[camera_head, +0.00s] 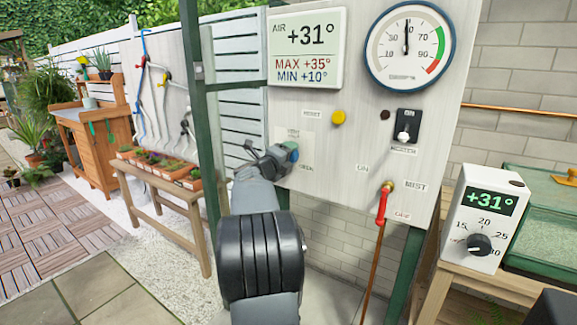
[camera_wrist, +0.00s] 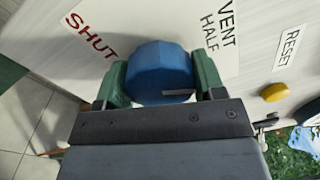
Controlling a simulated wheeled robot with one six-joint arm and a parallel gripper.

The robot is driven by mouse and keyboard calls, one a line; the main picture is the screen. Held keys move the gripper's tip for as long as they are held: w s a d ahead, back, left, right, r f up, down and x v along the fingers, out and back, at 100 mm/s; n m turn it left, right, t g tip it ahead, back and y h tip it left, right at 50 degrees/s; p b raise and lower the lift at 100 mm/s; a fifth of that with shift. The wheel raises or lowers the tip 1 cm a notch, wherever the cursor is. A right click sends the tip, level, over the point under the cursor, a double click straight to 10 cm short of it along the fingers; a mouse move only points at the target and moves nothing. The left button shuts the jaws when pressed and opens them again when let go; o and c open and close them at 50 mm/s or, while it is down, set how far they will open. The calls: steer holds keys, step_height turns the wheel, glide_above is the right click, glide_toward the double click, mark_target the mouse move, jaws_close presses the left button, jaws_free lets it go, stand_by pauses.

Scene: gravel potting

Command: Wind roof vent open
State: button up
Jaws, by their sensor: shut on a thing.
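The blue vent knob (camera_wrist: 160,68) is on the pale control panel in the wrist view. My gripper (camera_wrist: 160,84) has its green fingers on both sides of the knob and is shut on it. A grey bar (camera_wrist: 180,93) lies across the knob's near edge. The label SHUT (camera_wrist: 90,36) is to its left and VENT HALF (camera_wrist: 218,28) to its right. In the head view my gripper (camera_head: 286,154) meets the panel and mostly hides the knob. An OPEN label (camera_head: 307,168) shows just right of it. The roof vent itself is not in view.
A yellow RESET button (camera_head: 338,118) is just above right of my gripper. A black switch (camera_head: 406,127), a red-handled valve (camera_head: 384,203) and a gauge (camera_head: 409,46) are further right. A thermostat box (camera_head: 483,217) stands on the right bench. A planted wooden table (camera_head: 160,190) is left.

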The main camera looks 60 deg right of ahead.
steer(key=m+b, duration=0.2)
steer(key=m, duration=0.1)
steer(key=m+b, duration=0.2)
steer(key=m, duration=0.1)
steer(key=shift+f+m+b, duration=0.2)
steer(key=shift+m+b, duration=0.15)
steer(key=shift+m, duration=0.05)
steer(key=m+b, duration=0.3)
steer(key=m, duration=0.3)
steer(key=shift+r, duration=0.15)
steer(key=shift+m+b, duration=0.3)
steer(key=shift+b, duration=0.05)
steer(key=o, duration=0.9)
steer(key=shift+a+r, duration=0.1)
steer(key=a, duration=1.3)
steer(key=shift+w+a+p, duration=0.3)
steer(key=shift+w+p, duration=0.1)
